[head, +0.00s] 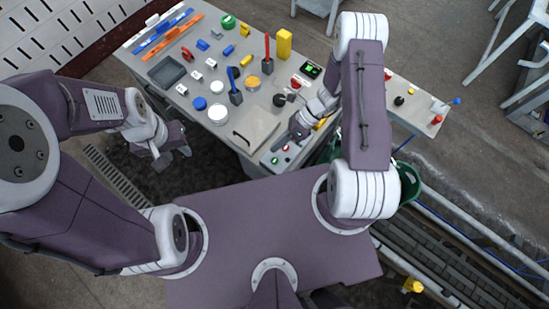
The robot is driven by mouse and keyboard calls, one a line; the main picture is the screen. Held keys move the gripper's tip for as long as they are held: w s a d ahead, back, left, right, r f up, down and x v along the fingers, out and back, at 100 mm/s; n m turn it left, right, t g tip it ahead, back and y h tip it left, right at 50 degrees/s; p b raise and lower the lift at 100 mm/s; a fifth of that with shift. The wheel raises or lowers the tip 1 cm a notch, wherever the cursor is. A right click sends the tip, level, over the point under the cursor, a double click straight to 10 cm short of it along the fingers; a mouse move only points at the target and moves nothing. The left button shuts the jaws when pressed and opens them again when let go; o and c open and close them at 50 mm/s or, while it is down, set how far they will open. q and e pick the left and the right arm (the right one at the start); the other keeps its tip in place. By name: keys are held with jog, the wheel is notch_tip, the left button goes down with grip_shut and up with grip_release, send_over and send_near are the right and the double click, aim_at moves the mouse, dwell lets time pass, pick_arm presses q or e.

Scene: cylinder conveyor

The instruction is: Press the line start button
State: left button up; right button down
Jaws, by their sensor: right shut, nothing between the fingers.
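A small grey control panel (283,155) lies at the front corner of the workbench. It carries a green button (275,161) and a red button (286,148); any labels are too small to read. My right gripper (297,136) points down just above and beside the panel. It is shut and empty, and its arm hides part of the bench behind it. I cannot tell whether its tips touch the panel. My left gripper (170,158) is open and empty, off the front edge of the bench at the left.
The workbench (150,55) holds many small objects, including a yellow block (284,43), a grey tray (167,71) and a flat beige board (255,131) near the panel. A green bin (410,180) stands below at the right. A conveyor (440,245) runs along the lower right.

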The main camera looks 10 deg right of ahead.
aim_at(277, 159)
jog(key=shift+d+f+b, duration=0.1)
jog(key=shift+f+b, duration=3.55)
jog(key=shift+f, duration=0.75)
jog(key=shift+f, duration=0.1)
jog(key=shift+f+b, duration=0.25)
jog(key=shift+b, duration=0.05)
jog(key=shift+f+b, duration=0.4)
jog(key=shift+f, duration=0.05)
jog(key=shift+r+p, duration=0.75)
jog(key=shift+r, duration=0.1)
notch_tip(277, 159, up, 5)
jog(key=p, duration=0.4)
jog(key=shift+r, duration=0.1)
